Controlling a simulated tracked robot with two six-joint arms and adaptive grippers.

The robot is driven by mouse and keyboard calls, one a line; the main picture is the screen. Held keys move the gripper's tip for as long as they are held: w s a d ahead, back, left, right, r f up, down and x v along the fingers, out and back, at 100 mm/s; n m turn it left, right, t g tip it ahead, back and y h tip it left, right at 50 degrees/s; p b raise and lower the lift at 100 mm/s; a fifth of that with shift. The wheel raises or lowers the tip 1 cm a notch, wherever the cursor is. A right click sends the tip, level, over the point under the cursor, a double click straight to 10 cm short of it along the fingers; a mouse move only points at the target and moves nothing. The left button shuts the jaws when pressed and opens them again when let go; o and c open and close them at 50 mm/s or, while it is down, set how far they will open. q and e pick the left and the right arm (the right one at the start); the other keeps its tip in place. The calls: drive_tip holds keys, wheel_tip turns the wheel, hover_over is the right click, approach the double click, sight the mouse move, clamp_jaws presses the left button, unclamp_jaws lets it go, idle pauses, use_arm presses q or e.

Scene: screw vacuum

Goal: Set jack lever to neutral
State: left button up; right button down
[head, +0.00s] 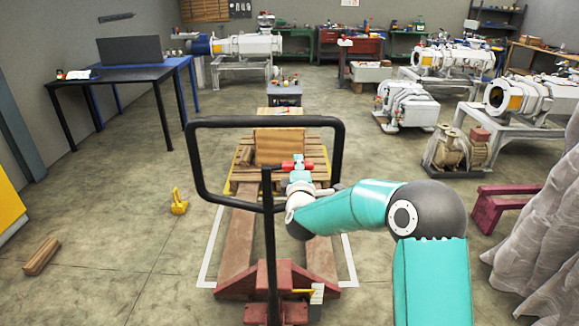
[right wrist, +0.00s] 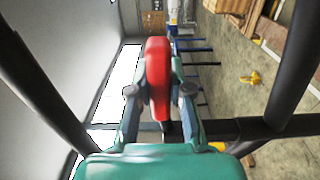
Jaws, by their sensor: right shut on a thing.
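The pallet jack's black handle (head: 340,145) is a loop on a black shaft (head: 270,240) rising from the red jack base (head: 258,312). The red jack lever (head: 288,165) sits near the top of the shaft, inside the loop. In the right wrist view the lever (right wrist: 157,70) stands between the two fingertips. My right gripper (head: 299,170) is shut on the lever, with a finger on each side in the wrist view (right wrist: 159,91). The lever's lower end is partly hidden, and I cannot tell its exact setting. My left gripper is not in view.
The jack's reddish-brown forks (head: 237,240) run towards a wooden pallet (head: 243,180) carrying a box (head: 280,147). A yellow object (head: 179,202) and a wood block (head: 41,257) lie on the floor at left. Draped plastic sheeting (head: 540,240) is at right.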

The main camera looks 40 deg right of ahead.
drive_tip(key=shift+a+f, duration=0.1)
drive_tip(key=shift+f, duration=0.15)
drive_tip(key=c, duration=1)
unclamp_jaws()
drive_tip(key=shift+r, duration=0.1)
drive_tip(key=shift+c, duration=0.2)
drive_tip(key=v, duration=1.2)
